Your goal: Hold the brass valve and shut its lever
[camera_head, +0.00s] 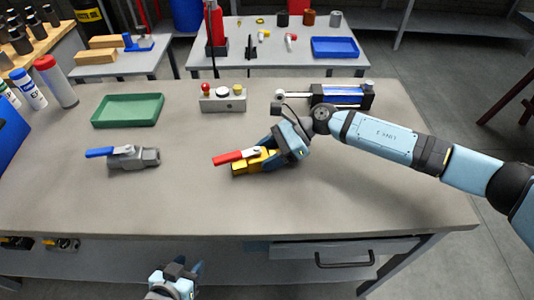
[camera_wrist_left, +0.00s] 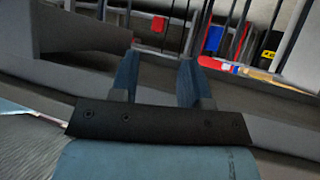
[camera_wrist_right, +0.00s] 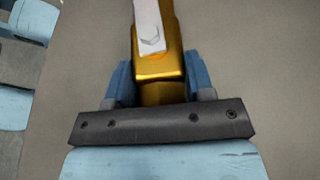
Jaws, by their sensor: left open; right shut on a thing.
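The brass valve (camera_head: 243,167) lies on the table and has a red lever (camera_head: 232,157) that points left, roughly along the valve body. My right gripper (camera_head: 273,152) is shut on the right end of the brass valve. The right wrist view shows the yellow body (camera_wrist_right: 158,65) between the two fingers, with a pale metal strip of the lever (camera_wrist_right: 148,25) above it. My left gripper (camera_head: 182,272) is in front of the table's near edge. The left wrist view shows its two fingers (camera_wrist_left: 158,80) apart with nothing between them.
A grey valve with a blue lever (camera_head: 133,157) lies to the left. A green tray (camera_head: 128,110), a button box (camera_head: 222,98) and a blue cylinder device (camera_head: 340,96) stand further back. The table top between the two valves is clear. A drawer (camera_head: 345,251) is under the front edge.

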